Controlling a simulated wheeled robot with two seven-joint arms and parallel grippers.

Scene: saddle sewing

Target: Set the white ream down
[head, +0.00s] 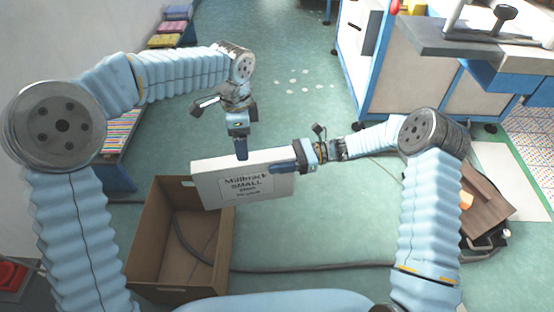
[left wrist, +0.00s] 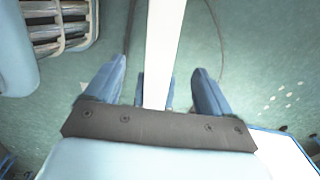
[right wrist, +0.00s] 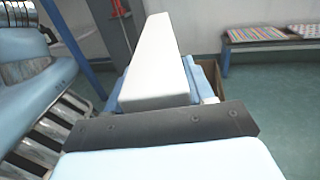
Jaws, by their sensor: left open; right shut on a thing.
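The white ream (head: 215,185) is a flat white block with a printed label reading "Millbrack SMALL". It is held in the air, with its left part over the open cardboard box (head: 150,235). My right gripper (head: 285,169) is shut on the ream's right end. The ream also shows in the right wrist view (right wrist: 160,65), reaching away from that gripper. My left gripper (head: 241,150) is at the ream's upper edge, pointing down. In the left wrist view its fingers (left wrist: 158,90) are spread, with the ream's white edge (left wrist: 163,50) between them and a gap on each side.
The cardboard box stands on the green floor with a dark cable (head: 300,268) running by it. A blue and white cabinet (head: 400,75) is at the back right. A brown case (head: 485,205) lies at the right. Floor between box and case is mostly clear.

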